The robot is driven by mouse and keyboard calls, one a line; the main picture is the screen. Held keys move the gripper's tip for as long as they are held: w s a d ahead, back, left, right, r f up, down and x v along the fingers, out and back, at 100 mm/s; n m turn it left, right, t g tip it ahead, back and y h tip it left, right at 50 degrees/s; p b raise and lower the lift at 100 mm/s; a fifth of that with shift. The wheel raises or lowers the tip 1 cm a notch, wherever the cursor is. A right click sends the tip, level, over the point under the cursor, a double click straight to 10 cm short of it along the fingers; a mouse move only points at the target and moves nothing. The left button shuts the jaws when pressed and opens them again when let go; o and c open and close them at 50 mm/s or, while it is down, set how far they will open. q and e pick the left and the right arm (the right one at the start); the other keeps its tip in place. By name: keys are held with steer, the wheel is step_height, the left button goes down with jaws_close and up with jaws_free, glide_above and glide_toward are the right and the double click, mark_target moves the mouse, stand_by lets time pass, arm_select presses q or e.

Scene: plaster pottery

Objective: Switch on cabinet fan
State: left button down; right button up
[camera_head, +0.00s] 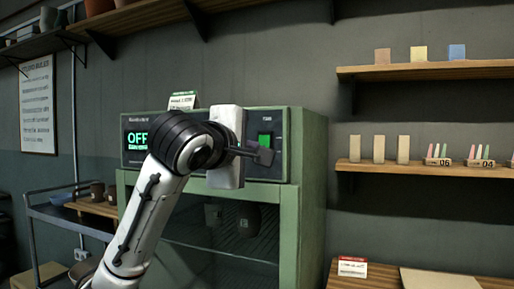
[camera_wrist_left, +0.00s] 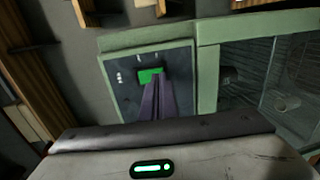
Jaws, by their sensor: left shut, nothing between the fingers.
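The green cabinet (camera_head: 300,200) has a dark control panel across its top. On the left of the panel a display (camera_head: 137,140) reads "OFF" in green, partly covered by my left arm. On the right of the panel is a green fan switch (camera_head: 265,141). My left gripper (camera_head: 266,157) is shut and empty, with its tips at the lower part of the switch. In the left wrist view the closed fingers (camera_wrist_left: 158,90) reach up to the green switch (camera_wrist_left: 149,76) and hide its lower part. I cannot tell whether they touch it. My right gripper is not in view.
A small sign (camera_head: 182,100) stands on the cabinet top. Shelves with tiles and small blocks (camera_head: 425,70) are on the right wall. A metal cart (camera_head: 75,215) with cups stands at left. A lower surface with a red-and-white card (camera_head: 352,267) is at bottom right.

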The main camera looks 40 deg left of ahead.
arm_select(q)
steer(key=shift+w+a+f, duration=0.1)
steer(key=shift+w+a, duration=0.05)
steer(key=shift+w, duration=0.35)
steer(key=s+d+f+b, duration=0.1)
steer(key=s+b, duration=0.1)
steer(key=s, duration=0.4)
steer(key=s+d+f+t+b, duration=0.1)
steer(key=s+d+b, duration=0.1)
steer(key=s, duration=0.5)
steer(key=shift+s, duration=0.15)
